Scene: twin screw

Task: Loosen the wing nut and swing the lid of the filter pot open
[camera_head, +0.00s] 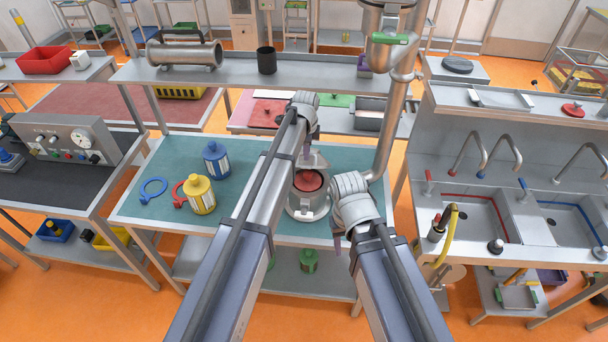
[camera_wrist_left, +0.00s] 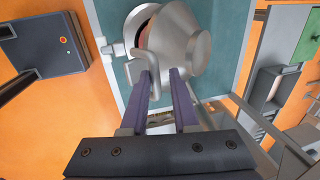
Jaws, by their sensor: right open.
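The metal filter pot (camera_head: 308,205) stands on the teal bench, with a red round surface at its top (camera_head: 307,181). In the left wrist view, a silver domed lid (camera_wrist_left: 187,38) appears tilted up on the pot's far side, beside the partly visible red opening (camera_wrist_left: 143,36). My left gripper (camera_head: 309,153) is just behind the pot's top. My right gripper (camera_head: 337,240) is open, low at the pot's right front. I cannot make out the wing nut.
Blue (camera_head: 215,160) and yellow (camera_head: 200,194) canisters stand on the bench left of the pot, with a blue ring tool (camera_head: 153,189) and a red one beside them. A vertical pipe (camera_head: 385,135) rises at the bench's right. A shelf (camera_head: 225,70) runs behind.

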